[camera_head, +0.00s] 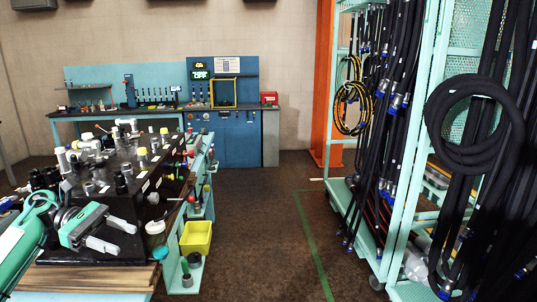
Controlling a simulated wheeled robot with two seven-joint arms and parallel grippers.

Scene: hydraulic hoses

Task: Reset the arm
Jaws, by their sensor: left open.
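My left arm comes in from the lower left. Its gripper (124,237) is open, its two pale fingers apart, with nothing visible between them. It is in front of a dark block of fittings on the workbench; I cannot tell if it touches anything. My right arm and gripper are not in view.
A workbench (95,278) with a wooden top stands at the left, crowded with fittings. A green rack (408,215) with black hoses (475,130) fills the right. The brown floor (262,215) between them is clear. A blue bench (228,135) stands at the back.

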